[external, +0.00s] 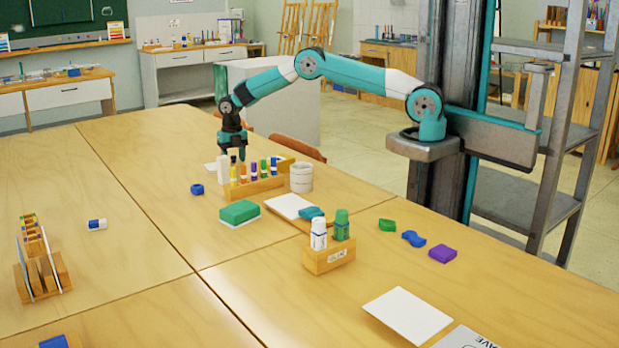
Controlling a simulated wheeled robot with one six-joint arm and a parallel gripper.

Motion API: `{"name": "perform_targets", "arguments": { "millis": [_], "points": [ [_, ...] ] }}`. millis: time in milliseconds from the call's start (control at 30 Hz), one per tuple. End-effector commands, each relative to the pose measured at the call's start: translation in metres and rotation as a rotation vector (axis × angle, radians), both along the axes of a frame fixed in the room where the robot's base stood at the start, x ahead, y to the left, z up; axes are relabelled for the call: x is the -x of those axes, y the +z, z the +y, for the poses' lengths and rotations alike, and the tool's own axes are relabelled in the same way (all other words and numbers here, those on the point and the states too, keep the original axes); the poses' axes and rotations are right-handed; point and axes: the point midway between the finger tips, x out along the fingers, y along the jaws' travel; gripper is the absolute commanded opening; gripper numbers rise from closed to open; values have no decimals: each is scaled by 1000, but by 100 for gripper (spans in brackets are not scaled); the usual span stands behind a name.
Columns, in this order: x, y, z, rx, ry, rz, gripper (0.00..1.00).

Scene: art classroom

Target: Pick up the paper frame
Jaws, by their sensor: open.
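Nothing is clearly recognisable as the paper frame. A small flat white piece (211,167) lies on the table just left of my gripper, partly hidden by a white bottle (223,170). A wooden stand with upright slats and thin white sheets (43,272) is at the far left. A larger white sheet (408,316) lies flat at the front right.
Near the rack are a blue block (197,189), a green eraser (239,212), a white cup (301,178) and a white-topped board (288,206). A wooden holder with two bottles (329,258) stands in front. The left-middle tabletop is mostly clear.

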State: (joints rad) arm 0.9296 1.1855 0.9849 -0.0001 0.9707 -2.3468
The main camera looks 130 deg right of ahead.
Motion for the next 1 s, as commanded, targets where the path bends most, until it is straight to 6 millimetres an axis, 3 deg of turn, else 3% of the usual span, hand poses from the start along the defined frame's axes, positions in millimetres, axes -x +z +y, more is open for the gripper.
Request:
{"name": "perform_targets", "arguments": {
  "millis": [100,300,333,767,1000],
  "points": [
    [0,1,0,0,0,0,50],
    [0,1,0,0,0,0,4],
    [0,1,0,0,0,0,0],
    [0,10,0,1,0,-1,0],
    [-1,53,-1,3,0,-3,0]
  ]
}}
